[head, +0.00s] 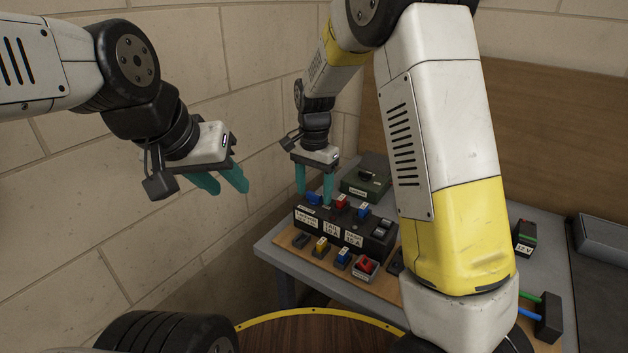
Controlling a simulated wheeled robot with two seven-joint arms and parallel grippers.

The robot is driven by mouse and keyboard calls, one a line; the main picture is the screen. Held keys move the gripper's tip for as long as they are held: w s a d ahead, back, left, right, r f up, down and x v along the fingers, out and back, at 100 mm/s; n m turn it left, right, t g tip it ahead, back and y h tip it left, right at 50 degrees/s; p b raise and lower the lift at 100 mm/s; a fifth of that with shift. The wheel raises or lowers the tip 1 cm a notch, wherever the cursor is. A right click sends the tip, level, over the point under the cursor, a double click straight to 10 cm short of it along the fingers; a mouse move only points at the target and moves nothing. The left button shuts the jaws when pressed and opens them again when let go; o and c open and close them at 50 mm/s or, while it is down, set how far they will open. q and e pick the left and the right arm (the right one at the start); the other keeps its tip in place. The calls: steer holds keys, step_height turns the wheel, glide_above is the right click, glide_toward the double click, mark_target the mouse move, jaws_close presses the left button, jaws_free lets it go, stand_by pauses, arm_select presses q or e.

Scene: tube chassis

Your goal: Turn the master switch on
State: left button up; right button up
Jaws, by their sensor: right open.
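A black chassis box (341,238) with white labels stands on the bench. A grey rocker-like switch (382,229) sits at its right end. A red-topped switch (365,266) on a light base sits on the board in front. I cannot read which one is the master switch, or its position. My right gripper (314,196) is open, its teal fingers pointing down just above the chassis's left rear part, near a blue part (313,198). I cannot tell whether it touches anything. My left gripper (222,182) is empty, fingers apart, in the air left of the bench.
Red and blue parts sit on the chassis top. A wooden board (290,238) holds yellow and blue parts. A green box (365,184) stands behind, and a 12 V battery (525,236) at right. My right arm hides the bench's middle. A wall rises at left.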

jaws_close()
steer(key=shift+n, duration=0.3)
steer(key=n, duration=0.3)
steer(key=shift+n, duration=0.3)
steer(key=n, duration=0.4)
steer(key=shift+n, duration=0.3)
steer(key=n, duration=0.9)
